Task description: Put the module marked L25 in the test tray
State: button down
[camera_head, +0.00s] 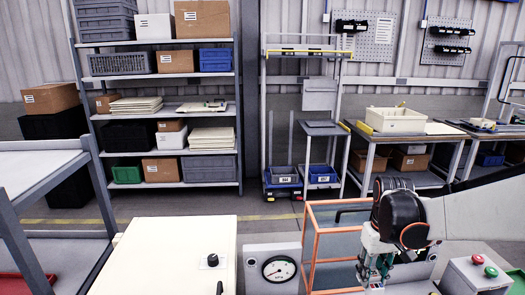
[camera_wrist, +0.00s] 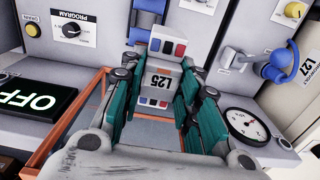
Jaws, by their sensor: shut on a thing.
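A light grey module with red and blue squares and a label reading L25 (camera_wrist: 160,80) shows in the wrist view. My gripper (camera_wrist: 160,90) has its teal fingers on both sides of this module and is shut on it. In the head view my gripper (camera_head: 374,275) is at the lower right, at the right end of an orange-framed, clear-sided box (camera_head: 309,240). The module is too small to make out there. I cannot tell which thing is the test tray.
The wrist view shows a gauge (camera_wrist: 246,124), a dark OFF display (camera_wrist: 38,103), a PROGRAM knob (camera_wrist: 71,30) and a blue connector (camera_wrist: 280,62) around the gripper. A cream cabinet (camera_head: 165,255) stands left of the orange frame. Shelving (camera_head: 240,110) and benches (camera_head: 440,140) stand behind.

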jog(key=a+f, duration=0.3)
jog(key=f, duration=0.1)
jog(key=w+a+f+b, duration=0.1)
jog(key=a+f, duration=0.3)
jog(key=f, duration=0.1)
jog(key=w+a+f+b, duration=0.1)
jog(key=a+f, duration=0.2)
jog(key=f, duration=0.2)
jog(key=shift+w+a+f, duration=0.15)
jog(key=shift+a, duration=0.25)
